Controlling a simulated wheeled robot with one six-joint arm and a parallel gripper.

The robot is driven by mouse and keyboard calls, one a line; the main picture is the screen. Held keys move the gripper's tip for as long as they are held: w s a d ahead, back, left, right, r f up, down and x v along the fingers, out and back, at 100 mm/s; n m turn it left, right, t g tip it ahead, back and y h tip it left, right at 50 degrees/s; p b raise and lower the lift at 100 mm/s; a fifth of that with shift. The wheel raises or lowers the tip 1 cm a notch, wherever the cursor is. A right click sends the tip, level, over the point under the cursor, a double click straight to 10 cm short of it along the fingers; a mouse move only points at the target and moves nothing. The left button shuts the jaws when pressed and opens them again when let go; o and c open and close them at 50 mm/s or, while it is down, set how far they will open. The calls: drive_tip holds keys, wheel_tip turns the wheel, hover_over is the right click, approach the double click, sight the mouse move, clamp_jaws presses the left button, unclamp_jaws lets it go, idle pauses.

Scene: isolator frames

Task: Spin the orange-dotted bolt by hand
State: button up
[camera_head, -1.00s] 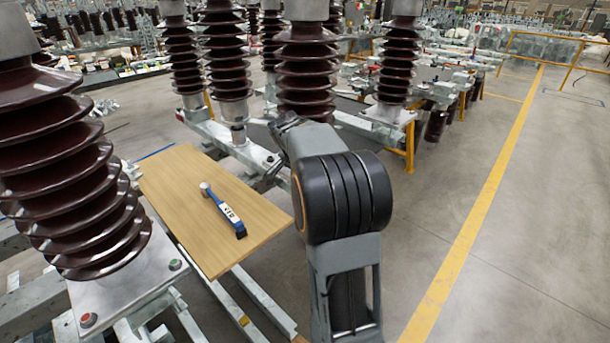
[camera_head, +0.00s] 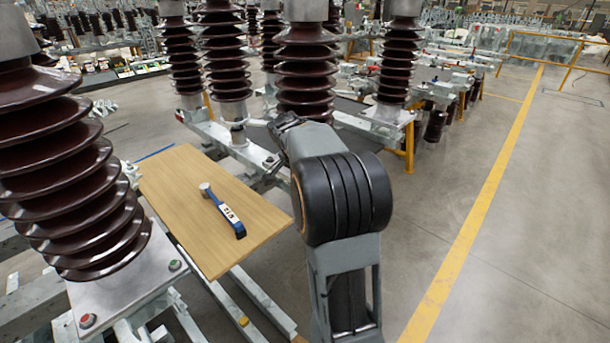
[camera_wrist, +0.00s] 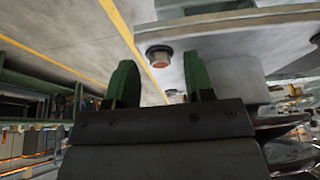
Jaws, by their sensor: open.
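The orange-dotted bolt (camera_wrist: 159,57) shows in the wrist view as a grey hex head with an orange-red face, set in a pale metal plate (camera_wrist: 225,45). My gripper (camera_wrist: 160,80) has two green fingers, spread apart with nothing between them. The bolt head appears beyond the fingertips, in the gap between them and nearer the upper middle. The fingers look apart from it. In the head view, my gripper (camera_head: 287,122) is small and mostly hidden at the far end of my arm, near the base of a brown insulator. I cannot make out this bolt there.
A wooden board (camera_head: 180,220) holds a blue wrench-like tool (camera_head: 225,212). A large brown insulator (camera_head: 70,180) stands at left on a plate with a red-dotted bolt (camera_head: 88,320) and a green-dotted bolt (camera_head: 174,265). More insulators stand behind. The floor at right is clear.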

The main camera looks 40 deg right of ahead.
drive_tip(key=p+v, duration=0.2)
drive_tip(key=v, duration=1.1)
drive_tip(key=shift+r, duration=0.35)
drive_tip(key=shift+a+r, duration=0.1)
drive_tip(key=shift+a, duration=0.05)
